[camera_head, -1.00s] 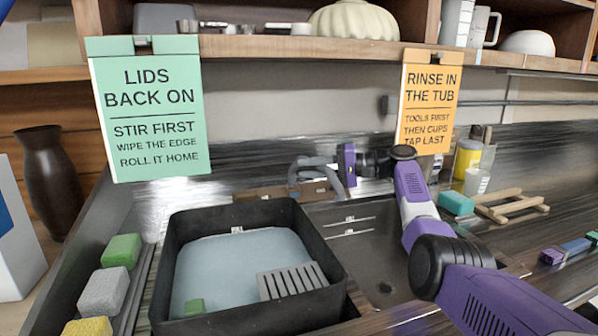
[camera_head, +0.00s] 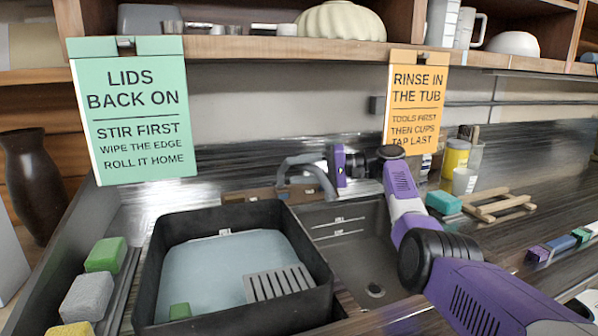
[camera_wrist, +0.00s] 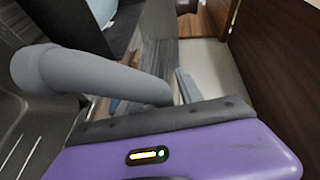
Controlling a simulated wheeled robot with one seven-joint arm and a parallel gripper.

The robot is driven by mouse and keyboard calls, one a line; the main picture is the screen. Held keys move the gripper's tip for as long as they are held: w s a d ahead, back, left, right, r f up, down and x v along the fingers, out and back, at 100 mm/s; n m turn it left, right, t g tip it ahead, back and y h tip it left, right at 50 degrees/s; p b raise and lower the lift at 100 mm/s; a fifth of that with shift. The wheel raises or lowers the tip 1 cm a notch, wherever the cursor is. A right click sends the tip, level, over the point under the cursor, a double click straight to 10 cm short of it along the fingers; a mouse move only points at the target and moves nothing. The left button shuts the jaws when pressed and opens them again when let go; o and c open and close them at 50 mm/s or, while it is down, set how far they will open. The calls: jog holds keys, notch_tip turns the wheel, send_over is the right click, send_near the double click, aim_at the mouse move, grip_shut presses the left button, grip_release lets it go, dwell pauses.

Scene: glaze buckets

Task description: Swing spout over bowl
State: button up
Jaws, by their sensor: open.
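The grey curved spout (camera_head: 308,163) stands at the back, behind the black tub and the sink bowl. My gripper (camera_head: 335,166) is at the right side of the spout's arch, with its purple body close against it. In the wrist view the spout (camera_wrist: 90,73) is a thick grey pipe crossing just beyond the purple gripper body and its dark pad. The jaws are open; whether they touch the pipe cannot be told. The grey sink bowl (camera_head: 335,248), with marked lines on its back wall, lies in front, right of the black tub (camera_head: 150,285).
Sponges (camera_head: 105,254) line the left edge. Two hanging signs (camera_head: 132,110) and a shelf (camera_head: 270,47) are above. A teal block (camera_head: 443,203) and wooden rack (camera_head: 497,206) stand right.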

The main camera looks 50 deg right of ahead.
jog(key=v, duration=0.7)
jog(key=shift+s+d, duration=0.25)
jog(key=shift+s, duration=0.05)
